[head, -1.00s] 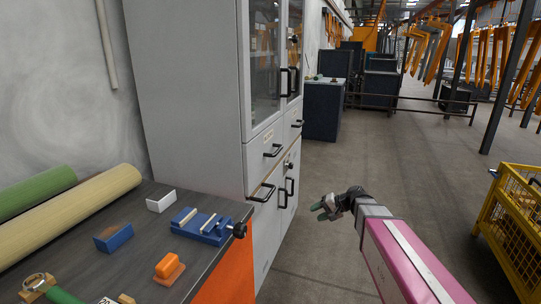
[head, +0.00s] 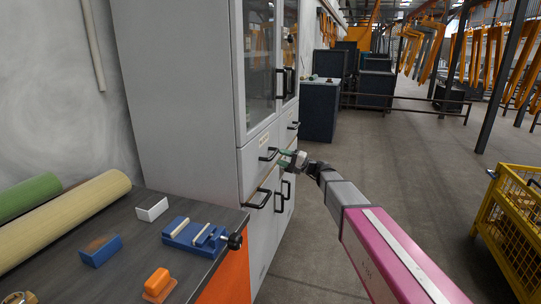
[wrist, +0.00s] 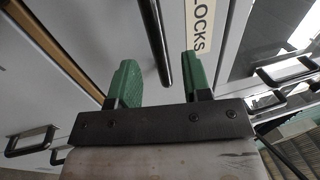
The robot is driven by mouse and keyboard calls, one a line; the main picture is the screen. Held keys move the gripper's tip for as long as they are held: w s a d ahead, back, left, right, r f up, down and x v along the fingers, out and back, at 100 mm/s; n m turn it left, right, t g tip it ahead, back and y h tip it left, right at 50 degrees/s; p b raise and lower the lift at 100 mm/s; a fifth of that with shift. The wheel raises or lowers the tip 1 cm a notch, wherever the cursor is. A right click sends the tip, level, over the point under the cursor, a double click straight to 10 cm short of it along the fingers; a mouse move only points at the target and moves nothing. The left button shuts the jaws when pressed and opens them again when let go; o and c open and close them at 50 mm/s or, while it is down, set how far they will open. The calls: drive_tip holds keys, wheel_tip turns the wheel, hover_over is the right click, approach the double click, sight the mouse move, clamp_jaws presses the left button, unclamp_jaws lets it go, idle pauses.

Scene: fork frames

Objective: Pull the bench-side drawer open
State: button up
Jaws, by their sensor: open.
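The bench-side drawer (head: 257,163) is the near one of two in the grey cabinet, under the glass doors, and looks shut. Its black bar handle (head: 268,155) shows in the head view. My gripper (head: 284,158) is just right of this handle with its green fingers toward the drawer front. In the wrist view, the handle (wrist: 157,40) runs between the two open fingers of my gripper (wrist: 160,82), beside a label reading "LOCKS" (wrist: 199,25). The fingers do not close on the bar. I cannot tell exactly how deep it sits between them.
The second drawer's handle (head: 293,126) is farther back. Lower door handles (head: 259,199) stick out below my gripper. The dark bench (head: 150,238) with a blue vise (head: 195,236) stands at the near left. A yellow wire crate (head: 512,210) is at right. The floor between is clear.

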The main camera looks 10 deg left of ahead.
drive_tip(key=x, duration=0.6)
clamp_jaws()
